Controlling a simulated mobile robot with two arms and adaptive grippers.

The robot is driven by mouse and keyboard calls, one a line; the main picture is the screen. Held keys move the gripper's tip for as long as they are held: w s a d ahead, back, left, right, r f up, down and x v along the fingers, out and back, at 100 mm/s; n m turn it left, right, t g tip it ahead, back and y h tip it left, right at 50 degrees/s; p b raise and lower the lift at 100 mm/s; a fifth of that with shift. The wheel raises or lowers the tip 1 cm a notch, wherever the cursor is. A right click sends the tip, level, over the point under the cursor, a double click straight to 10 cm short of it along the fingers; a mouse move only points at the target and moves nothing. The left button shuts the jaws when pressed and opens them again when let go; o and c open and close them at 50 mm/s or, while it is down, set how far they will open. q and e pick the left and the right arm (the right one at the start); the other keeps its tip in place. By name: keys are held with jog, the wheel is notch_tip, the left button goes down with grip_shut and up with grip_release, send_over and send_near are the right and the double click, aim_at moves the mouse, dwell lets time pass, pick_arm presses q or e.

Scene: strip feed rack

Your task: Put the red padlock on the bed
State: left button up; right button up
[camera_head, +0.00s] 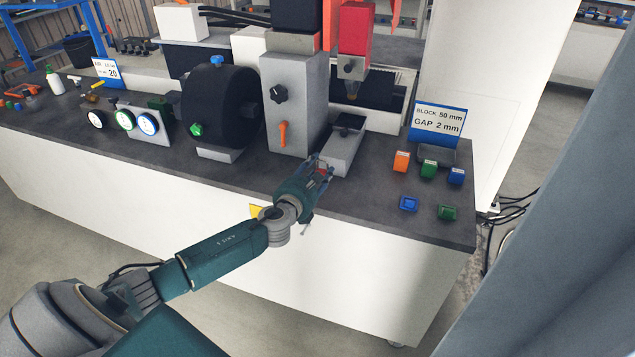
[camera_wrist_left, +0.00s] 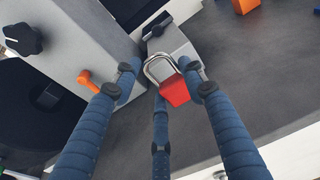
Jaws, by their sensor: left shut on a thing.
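The red padlock (camera_wrist_left: 175,92) has a silver shackle and sits between the blue fingers of my left gripper (camera_wrist_left: 165,85), which is shut on it. In the head view a small red part of the padlock (camera_head: 321,169) shows at the tips of my left gripper (camera_head: 318,174). The low light-grey bed (camera_head: 342,152) with a dark top inset stands just beyond the gripper, in front of the red press head. The bed (camera_wrist_left: 180,50) also shows just behind the shackle in the left wrist view. I cannot tell whether padlock and bed touch. My right gripper is not in view.
A grey machine column (camera_head: 293,100) with an orange lever (camera_head: 282,133) rises left of the bed. Orange, green and blue blocks (camera_head: 428,170) lie to the right by a gap sign (camera_head: 438,122). The dark worktop (camera_head: 365,195) in front is clear.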

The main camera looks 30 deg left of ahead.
pick_arm(q)
jog(key=shift+f+b, duration=0.5)
jog(key=shift+f, duration=1.3)
jog(key=shift+f, duration=0.1)
jog(key=o, duration=1.2)
jog(key=shift+r, duration=0.2)
jog(key=shift+s+d, duration=0.1)
jog(key=shift+s, duration=0.3)
jog(key=v, duration=1.1)
jog(key=shift+s, duration=0.1)
